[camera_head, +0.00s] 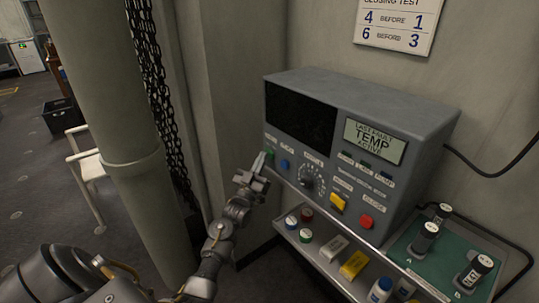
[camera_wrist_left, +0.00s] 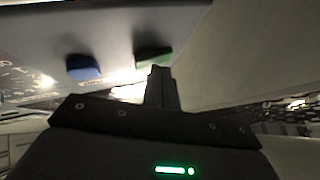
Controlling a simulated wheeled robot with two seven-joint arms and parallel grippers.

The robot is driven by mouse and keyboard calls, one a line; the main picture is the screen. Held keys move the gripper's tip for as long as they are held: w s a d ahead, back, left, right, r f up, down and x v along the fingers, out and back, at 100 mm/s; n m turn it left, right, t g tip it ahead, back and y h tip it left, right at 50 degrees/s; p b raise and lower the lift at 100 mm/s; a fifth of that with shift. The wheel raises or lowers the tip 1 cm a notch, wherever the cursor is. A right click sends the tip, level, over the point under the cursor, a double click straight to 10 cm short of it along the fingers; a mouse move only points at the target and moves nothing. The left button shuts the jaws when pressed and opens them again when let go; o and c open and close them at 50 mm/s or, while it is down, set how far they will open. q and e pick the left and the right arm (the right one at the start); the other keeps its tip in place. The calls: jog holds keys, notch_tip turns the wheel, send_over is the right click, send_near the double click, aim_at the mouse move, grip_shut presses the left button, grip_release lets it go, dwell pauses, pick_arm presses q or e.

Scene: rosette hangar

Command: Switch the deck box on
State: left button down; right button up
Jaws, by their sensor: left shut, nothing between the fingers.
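The deck box (camera_head: 345,105) is a grey console against the wall, with a dark blank panel (camera_head: 300,118) at its left and a lit display (camera_head: 374,140) reading "LAST FAULT TEMP ACTIVE". Its front carries a green button (camera_head: 269,154), a blue button (camera_head: 284,164), a dial (camera_head: 308,177), a yellow control (camera_head: 338,202) and a red button (camera_head: 366,221). My left gripper (camera_head: 260,162) is shut and empty, its tips right at the green button. In the left wrist view the fingertips (camera_wrist_left: 160,72) are close below the green button (camera_wrist_left: 153,57); contact is unclear. The blue button (camera_wrist_left: 83,67) is beside it.
A shelf (camera_head: 318,262) below the box holds several coloured caps and blocks. A green board (camera_head: 440,262) with black cylinders is at the right. A thick pillar (camera_head: 115,100) and hanging chains stand left of my gripper. A sign (camera_head: 397,22) hangs above.

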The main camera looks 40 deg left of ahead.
pick_arm(q)
jog(key=shift+w+d+r, duration=0.15)
jog(key=shift+w+r, duration=0.05)
jog(key=shift+r, duration=0.15)
dwell(0.6)
jog(key=shift+d, duration=0.1)
dwell(0.4)
jog(key=shift+s+f, duration=0.1)
jog(key=shift+f, duration=0.05)
dwell(0.3)
jog(key=s, duration=0.1)
jog(key=s+a+p, duration=0.1)
jog(key=s, duration=0.1)
jog(key=s+a+p, duration=0.1)
jog(key=shift+s+a+f, duration=0.2)
jog(key=shift+s+a, duration=0.05)
jog(key=shift+s, duration=0.1)
dwell(0.6)
